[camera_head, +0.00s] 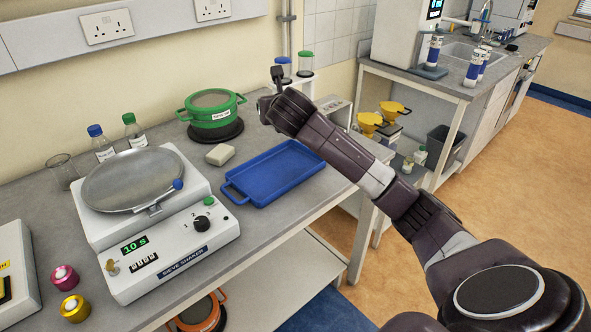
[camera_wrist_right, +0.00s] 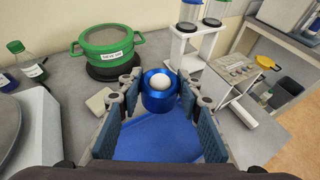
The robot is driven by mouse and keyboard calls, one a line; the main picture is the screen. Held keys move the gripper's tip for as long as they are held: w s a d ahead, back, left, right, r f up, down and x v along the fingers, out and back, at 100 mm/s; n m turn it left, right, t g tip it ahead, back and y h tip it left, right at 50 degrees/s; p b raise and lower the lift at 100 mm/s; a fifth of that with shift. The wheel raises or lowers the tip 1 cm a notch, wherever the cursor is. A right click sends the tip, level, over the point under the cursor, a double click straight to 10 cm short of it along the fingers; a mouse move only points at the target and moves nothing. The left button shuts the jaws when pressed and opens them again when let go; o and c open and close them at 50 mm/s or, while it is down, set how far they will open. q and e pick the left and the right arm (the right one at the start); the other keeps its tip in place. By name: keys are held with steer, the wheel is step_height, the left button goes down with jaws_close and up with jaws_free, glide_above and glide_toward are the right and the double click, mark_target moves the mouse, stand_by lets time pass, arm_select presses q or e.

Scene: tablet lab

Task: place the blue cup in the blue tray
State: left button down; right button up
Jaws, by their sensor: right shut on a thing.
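The blue cup (camera_wrist_right: 160,92), a shiny metallic cup with a white round thing in it, is between the fingertips of my right gripper (camera_wrist_right: 158,98) in the right wrist view. The gripper is shut on it and the cup looks upright. In the head view my right gripper (camera_head: 272,103) is above the far side of the blue tray, and the cup is hidden there. The blue tray (camera_head: 272,174) lies flat and empty on the bench; it also shows below the cup in the wrist view (camera_wrist_right: 155,142). My left gripper is not in view.
A green sieve pot (camera_head: 212,117) and a pale block (camera_head: 220,155) are beyond the tray. The sieve shaker (camera_head: 165,250) stands left of it. Pink (camera_head: 63,278) and gold (camera_head: 74,308) cups are at the front left. A rack with capped tubes (camera_head: 305,66) stands behind my gripper.

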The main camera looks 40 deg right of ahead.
glide_above(278, 174)
step_height(278, 174, down, 15)
steer(key=shift+r, duration=0.15)
steer(key=shift+w+f, duration=0.1)
steer(key=shift+f, duration=2.5)
steer(key=shift+f, duration=0.15)
steer(key=o, duration=1.2)
steer(key=shift+a+r, duration=0.1)
steer(key=shift+r, duration=0.1)
steer(key=v, duration=1.2)
